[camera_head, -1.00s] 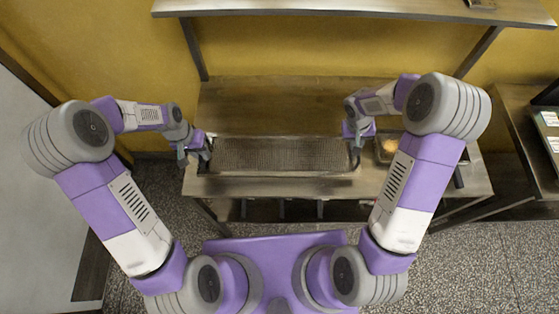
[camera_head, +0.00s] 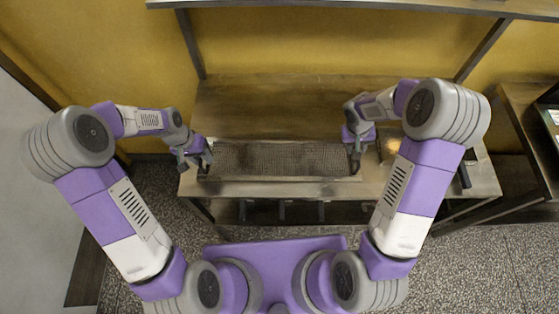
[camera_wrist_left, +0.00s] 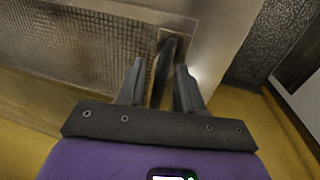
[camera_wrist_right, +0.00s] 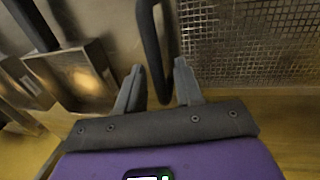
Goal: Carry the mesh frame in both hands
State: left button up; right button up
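The mesh frame (camera_head: 280,159) is a long metal-rimmed grid lying on the table, with a dark handle at each end. My left gripper (camera_head: 204,168) is at its left end. In the left wrist view the left handle (camera_wrist_left: 165,62) stands between the parted fingers (camera_wrist_left: 160,66), with a gap showing. My right gripper (camera_head: 355,163) is at the right end. In the right wrist view the right handle (camera_wrist_right: 152,45) lies between its parted fingers (camera_wrist_right: 159,65), also with a gap. Finger contact is hard to judge.
The metal table (camera_head: 270,105) is clear behind the frame. A shelf (camera_head: 350,7) runs above the back. Metal pans (camera_wrist_right: 75,75) sit close to the right end of the frame. Another table (camera_head: 525,110) stands at the right.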

pick_arm(q)
jog(key=shift+o, duration=0.3)
pick_arm(e)
jog(key=shift+o, duration=0.3)
pick_arm(q)
jog(key=shift+r, duration=0.1)
pick_arm(e)
jog(key=shift+r, duration=0.2)
pick_arm(q)
notch_tip(320, 180, up, 12)
jog(key=a, duration=0.2)
jog(key=shift+a+f, duration=0.15)
jog(key=shift+f, duration=0.05)
pick_arm(e)
notch_tip(320, 180, up, 11)
jog(key=a, duration=0.2)
jog(key=shift+a+r, duration=0.2)
